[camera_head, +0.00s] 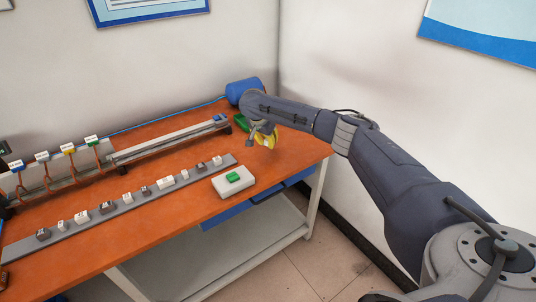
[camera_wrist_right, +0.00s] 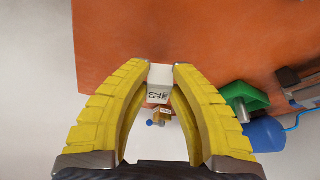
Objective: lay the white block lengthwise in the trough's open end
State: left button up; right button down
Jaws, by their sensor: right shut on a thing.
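My right gripper (camera_head: 265,139) has yellow fingers and hangs above the far right part of the orange table. In the right wrist view, the gripper (camera_wrist_right: 162,70) is shut on a white block (camera_wrist_right: 158,86) with dark print on its face. The block is held between the fingertips; in the head view I cannot make it out. The trough (camera_head: 165,142) is a long grey channel along the back of the table, with a blue piece near its right end. That end lies to the left of my right gripper. The trough's end (camera_wrist_right: 305,92) shows at the right wrist view's right edge. My left gripper is out of view.
A green block (camera_head: 240,122) and a blue cylinder (camera_head: 244,90) stand near the trough's right end. A grey strip (camera_head: 125,207) carries several small blocks. A white box with a green top (camera_head: 233,182) sits near the front edge.

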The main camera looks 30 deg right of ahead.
aim_at(269, 156)
jog(key=shift+f, duration=3.25)
jog(key=shift+f, duration=0.15)
jog(key=c, duration=1.3)
grip_release()
jog(key=shift+o, duration=0.2)
jog(key=v, duration=1.1)
jog(key=shift+r, duration=0.25)
jog(key=o, duration=0.4)
jog(key=shift+a+r, duration=0.2)
jog(key=shift+r, duration=0.15)
